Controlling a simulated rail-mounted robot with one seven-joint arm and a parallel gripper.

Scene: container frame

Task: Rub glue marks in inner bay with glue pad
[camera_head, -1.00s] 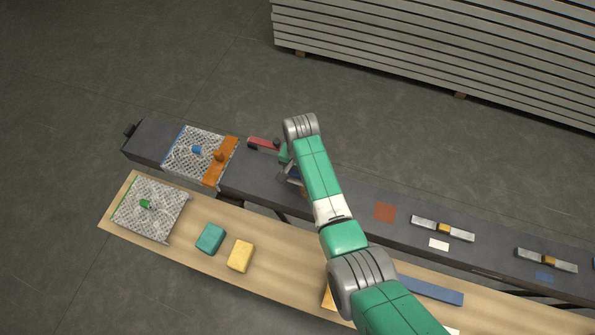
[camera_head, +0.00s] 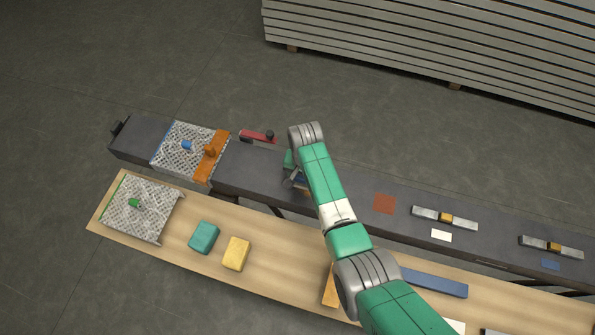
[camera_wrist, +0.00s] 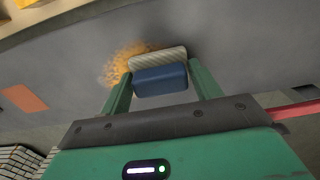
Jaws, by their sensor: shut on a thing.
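My gripper (camera_wrist: 160,85) is shut on the glue pad (camera_wrist: 160,80), which has a blue back and a pale ribbed face. The pad is at an orange-brown speckled glue mark (camera_wrist: 122,62) on the dark grey frame beam. The mark shows beside and behind the pad, and the pad hides part of it. I cannot tell whether the pad's face presses on the surface. In the head view my gripper (camera_head: 297,181) is over the dark beam (camera_head: 250,180), right of the red clamp (camera_head: 257,136), and partly hidden by my arm.
A mesh panel with an orange bar (camera_head: 211,155) sits on the beam's left part. The wooden board (camera_head: 275,268) in front holds a second mesh panel (camera_head: 140,208), a teal block (camera_head: 204,237) and a yellow block (camera_head: 236,253). A rust-coloured square (camera_head: 385,203) lies right of my arm.

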